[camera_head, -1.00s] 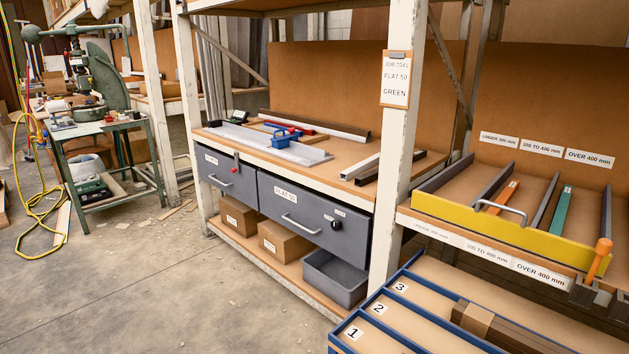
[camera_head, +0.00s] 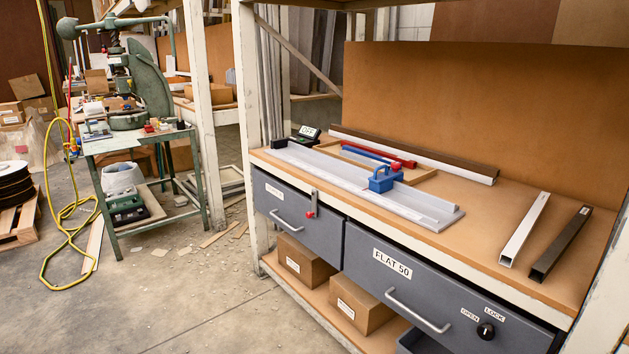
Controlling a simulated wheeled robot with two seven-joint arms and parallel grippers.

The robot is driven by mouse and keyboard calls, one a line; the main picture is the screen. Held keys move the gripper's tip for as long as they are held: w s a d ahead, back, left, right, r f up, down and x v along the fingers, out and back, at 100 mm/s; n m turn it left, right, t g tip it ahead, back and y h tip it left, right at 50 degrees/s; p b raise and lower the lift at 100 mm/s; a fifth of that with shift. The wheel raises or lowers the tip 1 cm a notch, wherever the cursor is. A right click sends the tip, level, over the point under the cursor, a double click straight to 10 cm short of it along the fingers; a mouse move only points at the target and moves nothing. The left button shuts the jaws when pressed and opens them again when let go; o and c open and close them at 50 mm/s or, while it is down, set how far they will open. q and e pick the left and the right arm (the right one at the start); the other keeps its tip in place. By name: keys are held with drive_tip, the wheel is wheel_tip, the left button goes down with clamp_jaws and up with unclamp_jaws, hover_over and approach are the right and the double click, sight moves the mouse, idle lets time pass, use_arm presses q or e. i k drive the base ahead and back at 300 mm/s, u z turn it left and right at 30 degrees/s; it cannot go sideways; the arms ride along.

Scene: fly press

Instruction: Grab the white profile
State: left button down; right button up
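The white profile (camera_head: 525,229) is a square hollow bar. It lies on the wooden bench top at the right, slanting away from the front edge, with its open end toward me. A dark brown profile (camera_head: 560,245) of similar shape lies just to its right, apart from it and roughly parallel. Neither of my grippers shows in the view.
A metal measuring rail (camera_head: 350,185) with a blue block (camera_head: 384,179) lies along the bench. Behind it are red and blue bars and a long brown-and-white strip (camera_head: 415,155). Grey drawers (camera_head: 390,285) hang below.

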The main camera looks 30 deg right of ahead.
sight(508, 254)
drive_tip(key=z, duration=0.55)
drive_tip(key=i, duration=1.65)
drive_tip(key=z, duration=1.1)
